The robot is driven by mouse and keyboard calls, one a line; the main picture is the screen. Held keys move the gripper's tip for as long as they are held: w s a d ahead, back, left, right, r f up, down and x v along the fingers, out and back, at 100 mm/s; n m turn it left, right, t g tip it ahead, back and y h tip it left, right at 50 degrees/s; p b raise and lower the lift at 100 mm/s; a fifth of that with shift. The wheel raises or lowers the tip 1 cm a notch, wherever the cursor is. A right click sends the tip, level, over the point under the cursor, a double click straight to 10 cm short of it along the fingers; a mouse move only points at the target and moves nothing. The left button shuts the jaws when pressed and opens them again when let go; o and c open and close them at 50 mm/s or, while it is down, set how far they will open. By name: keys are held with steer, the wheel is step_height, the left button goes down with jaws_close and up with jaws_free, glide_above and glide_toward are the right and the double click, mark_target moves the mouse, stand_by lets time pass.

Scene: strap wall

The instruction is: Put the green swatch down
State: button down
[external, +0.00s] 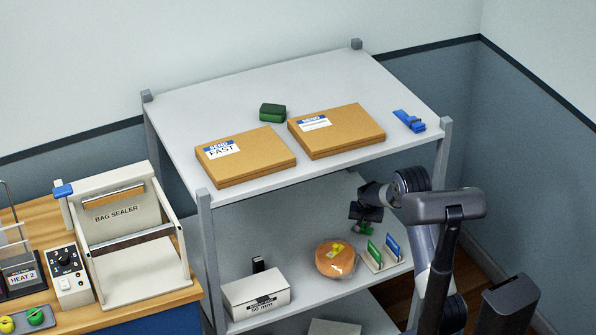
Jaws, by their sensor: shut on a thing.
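My gripper (363,216) is between the shelves at the right of the rack, pointing down. It is shut on a small green piece, the green swatch (362,229), which shows just below the dark fingers. The swatch is held in the air near the round orange item and the small card stand (372,264). In that stand, a green card (374,251) and a blue card (392,246) stand upright. The fingers partly hide the held swatch, and its exact tilt is hard to tell.
A wrapped round orange item (336,262) and a white box (256,297) are on the middle shelf. The upper shelf (270,92) above holds two cardboard parcels, a dark green block and a blue item. A bag sealer (130,260) stands at left. A rack post (440,140) is close to my arm.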

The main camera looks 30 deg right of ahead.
mark_target(364, 225)
steer(key=c, duration=1.3)
jaws_free()
steer(key=shift+c, duration=0.2)
steer(key=shift+r, duration=0.1)
steer(key=v, duration=1.2)
steer(key=shift+p, duration=0.35)
steer(key=x, duration=1.2)
steer(key=shift+b, duration=0.35)
step_height(364, 225, up, 2)
steer(key=shift+r, duration=0.75)
